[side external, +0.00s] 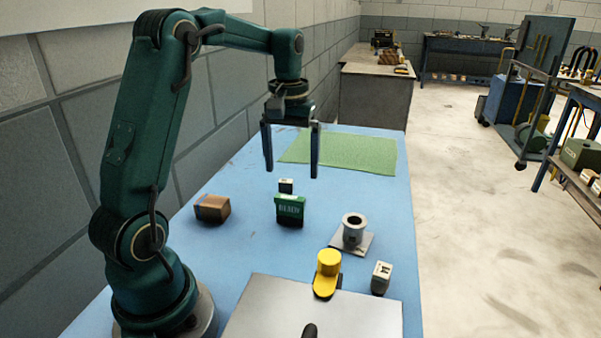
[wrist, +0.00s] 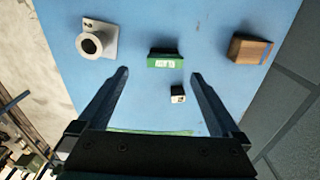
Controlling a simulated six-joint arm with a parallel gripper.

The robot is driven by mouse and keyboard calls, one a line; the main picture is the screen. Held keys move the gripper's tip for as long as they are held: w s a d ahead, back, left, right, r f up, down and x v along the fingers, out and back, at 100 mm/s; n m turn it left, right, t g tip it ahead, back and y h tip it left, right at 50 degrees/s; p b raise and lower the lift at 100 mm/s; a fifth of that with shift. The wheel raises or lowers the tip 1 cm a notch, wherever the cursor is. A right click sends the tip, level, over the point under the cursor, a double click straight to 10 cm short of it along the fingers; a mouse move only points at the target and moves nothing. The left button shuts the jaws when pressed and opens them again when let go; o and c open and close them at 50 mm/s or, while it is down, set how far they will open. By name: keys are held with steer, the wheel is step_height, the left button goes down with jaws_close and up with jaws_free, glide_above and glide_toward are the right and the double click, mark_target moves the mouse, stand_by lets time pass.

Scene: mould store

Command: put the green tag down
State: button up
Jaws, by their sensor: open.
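Nothing is between the fingers in contact.
A brown block (side external: 212,208) is left, a grey flanged cylinder (side external: 353,232) right. A green mat (side external: 350,152) lies behind.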

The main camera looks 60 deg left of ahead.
steer(key=s+d+r+m+t, duration=0.2)
steer(key=s+d+m+t, duration=0.3)
steer(key=s+d+m, duration=0.3)
steer(key=s+d, duration=0.4)
steer(key=d, duration=0.4)
steer(key=shift+s+d, duration=0.25)
steer(key=shift+s, duration=0.05)
steer(key=shift+r, duration=0.1)
